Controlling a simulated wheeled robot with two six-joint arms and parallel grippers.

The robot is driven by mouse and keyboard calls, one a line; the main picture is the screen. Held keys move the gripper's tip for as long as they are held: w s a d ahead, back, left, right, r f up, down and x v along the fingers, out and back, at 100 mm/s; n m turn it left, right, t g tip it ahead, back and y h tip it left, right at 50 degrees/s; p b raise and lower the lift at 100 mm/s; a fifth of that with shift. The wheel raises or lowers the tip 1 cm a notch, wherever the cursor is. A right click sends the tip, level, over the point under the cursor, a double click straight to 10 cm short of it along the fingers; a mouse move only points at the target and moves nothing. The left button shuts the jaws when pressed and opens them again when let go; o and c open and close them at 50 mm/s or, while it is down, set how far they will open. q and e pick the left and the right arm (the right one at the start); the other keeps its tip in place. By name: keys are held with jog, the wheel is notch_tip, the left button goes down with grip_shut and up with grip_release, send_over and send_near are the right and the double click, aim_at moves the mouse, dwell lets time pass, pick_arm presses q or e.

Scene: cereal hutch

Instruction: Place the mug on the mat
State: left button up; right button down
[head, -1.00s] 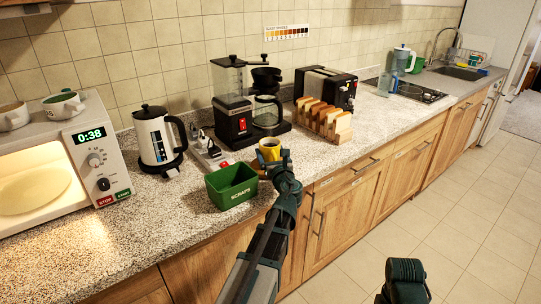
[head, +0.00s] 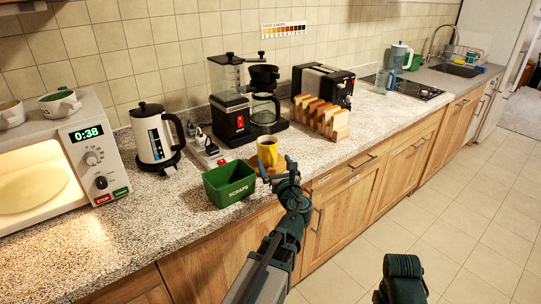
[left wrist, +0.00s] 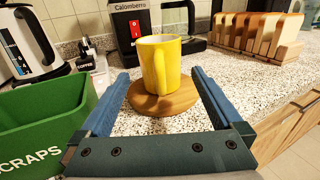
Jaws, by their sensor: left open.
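The yellow mug (head: 267,152) stands upright on a round wooden mat (head: 279,168) on the counter, to the right of the green scraps bin. In the left wrist view the mug (left wrist: 168,63) rests on the disc-shaped mat (left wrist: 148,108), with its handle facing me. My left gripper (head: 277,173) is open and empty on the near side of the mat. Its blue fingers are spread to the left and right of the mug, with the mug apart from them. My right gripper is not in view; only a dark link of my right arm shows.
The green scraps bin (head: 230,184) stands close to the left of my left gripper. Behind the mug are the coffee maker (head: 236,105) and a wooden rack with toast slices (head: 320,117). A kettle (head: 154,135) and microwave (head: 50,150) stand left. Counter right of the mat is clear.

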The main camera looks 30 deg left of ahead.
pick_arm(q)
jog(key=shift+v, duration=1.95)
